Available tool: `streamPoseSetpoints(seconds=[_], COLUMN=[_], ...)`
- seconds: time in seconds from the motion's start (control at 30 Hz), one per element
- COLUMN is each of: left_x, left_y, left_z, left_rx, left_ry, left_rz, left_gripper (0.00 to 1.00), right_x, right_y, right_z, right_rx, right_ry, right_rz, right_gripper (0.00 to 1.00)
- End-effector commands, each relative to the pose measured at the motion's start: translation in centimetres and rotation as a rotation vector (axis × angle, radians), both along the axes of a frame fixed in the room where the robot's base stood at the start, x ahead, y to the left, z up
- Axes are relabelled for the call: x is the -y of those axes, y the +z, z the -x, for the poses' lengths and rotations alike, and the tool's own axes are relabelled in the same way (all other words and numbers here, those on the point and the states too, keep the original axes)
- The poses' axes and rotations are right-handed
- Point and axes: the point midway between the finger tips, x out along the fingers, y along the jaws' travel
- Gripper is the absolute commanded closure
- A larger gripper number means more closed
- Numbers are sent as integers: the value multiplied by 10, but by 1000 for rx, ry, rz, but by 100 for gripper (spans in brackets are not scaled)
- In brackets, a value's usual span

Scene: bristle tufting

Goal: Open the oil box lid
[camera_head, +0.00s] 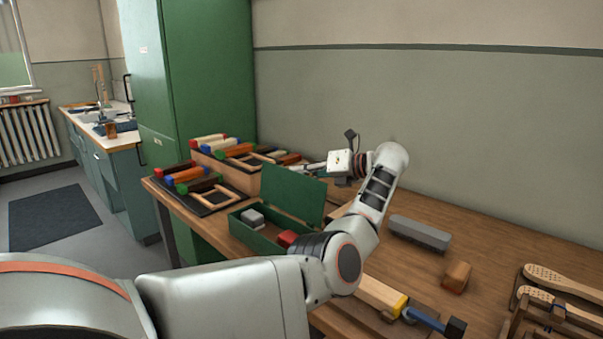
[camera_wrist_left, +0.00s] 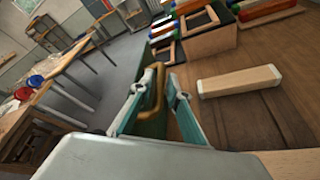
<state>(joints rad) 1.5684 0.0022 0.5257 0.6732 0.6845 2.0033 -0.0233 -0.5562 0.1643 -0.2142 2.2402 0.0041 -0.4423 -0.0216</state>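The oil box (camera_head: 262,240) is a long green box on the workbench. Its green lid (camera_head: 293,195) stands raised along the far side, so the inside shows. A grey block and a red block are in it. My left arm reaches over the bench, and my left gripper (camera_head: 312,168) points left, just above and behind the raised lid. In the left wrist view the two teal fingers (camera_wrist_left: 156,82) are apart. A tan curved piece (camera_wrist_left: 155,95) and a green panel show between them; I cannot tell whether they touch. My right gripper is out of view.
Brushes and wooden frames lie on a tray (camera_head: 205,205) and a wooden stand at the left. A grey bar (camera_head: 420,233) and a brown block (camera_head: 456,277) lie at right. A yellow-and-blue tool (camera_head: 400,302) lies in front. Brush bodies (camera_head: 550,297) stand far right.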

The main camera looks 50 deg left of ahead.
Motion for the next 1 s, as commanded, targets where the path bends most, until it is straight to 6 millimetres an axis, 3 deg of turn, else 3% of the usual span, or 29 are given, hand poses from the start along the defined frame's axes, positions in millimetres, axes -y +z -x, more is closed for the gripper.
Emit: streamPoseSetpoints(seconds=[0.27,0.7,1.0], left_x=[2,57,69], left_y=[2,19,22], left_z=[-1,-20,-23], left_rx=[0,-2,-1], left_ry=[-1,-3,0], left_rz=[-2,0,-2], left_gripper=[84,84,84], right_x=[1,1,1], right_y=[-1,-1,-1], right_z=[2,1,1], right_rx=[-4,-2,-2], right_ry=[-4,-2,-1], right_rz=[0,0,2], right_gripper=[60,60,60])
